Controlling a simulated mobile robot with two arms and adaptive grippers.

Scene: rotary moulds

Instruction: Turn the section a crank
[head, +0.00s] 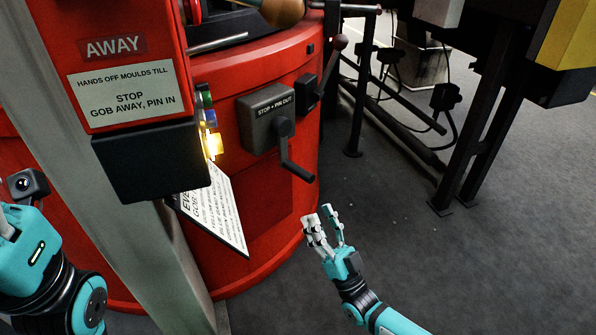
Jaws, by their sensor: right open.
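A dark crank (296,170) sits on the grey box marked "STOP + PIN OUT" (262,115), on the side of the red round machine. Its arm slants down and to the right from a round hub. My right gripper (322,222) is open and empty, below and to the right of the crank, apart from it. My left arm shows at the lower left edge; the fingers of its gripper are cut off by the frame. Any "section a" label is not readable here.
A red panel (120,60) with a "HANDS OFF MOULDS" notice stands at the upper left, beside a grey post (110,215). Black stands (483,120) are at the right; the grey floor (420,245) between is clear.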

